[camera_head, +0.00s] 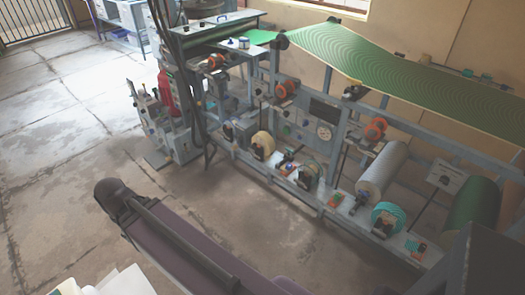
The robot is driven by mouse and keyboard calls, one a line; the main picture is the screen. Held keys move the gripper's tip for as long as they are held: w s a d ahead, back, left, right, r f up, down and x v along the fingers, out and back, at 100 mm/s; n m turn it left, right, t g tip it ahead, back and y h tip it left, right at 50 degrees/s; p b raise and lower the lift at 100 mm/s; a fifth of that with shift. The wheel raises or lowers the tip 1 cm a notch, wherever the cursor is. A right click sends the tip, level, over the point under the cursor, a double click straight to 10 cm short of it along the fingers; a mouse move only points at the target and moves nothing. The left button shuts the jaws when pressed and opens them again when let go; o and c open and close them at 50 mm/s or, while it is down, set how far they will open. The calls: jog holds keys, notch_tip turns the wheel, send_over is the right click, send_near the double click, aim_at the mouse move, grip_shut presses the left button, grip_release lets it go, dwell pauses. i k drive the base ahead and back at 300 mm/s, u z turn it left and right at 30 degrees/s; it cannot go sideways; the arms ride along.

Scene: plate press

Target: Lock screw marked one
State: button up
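I cannot make out a screw marked one, and no number is readable in this view. The press (290,150) runs from the back left to the right, with a green patterned sheet (400,70) stretched over its top. Several orange round parts sit on its frame: one at the left (216,61), one in the middle (287,88) and one further right (376,128). I cannot tell if any is the screw. My gripper is not in view.
A long dark and purple object (185,245) crosses the lower left foreground; I cannot tell what it is. A dark grey block (480,265) covers the lower right corner. A red cylinder (167,92) stands at the press's left end. Concrete floor (60,130) is clear at left.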

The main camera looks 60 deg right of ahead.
aim_at(252, 152)
jog(key=z, duration=0.65)
jog(key=i, duration=1.3)
jog(key=z, duration=0.3)
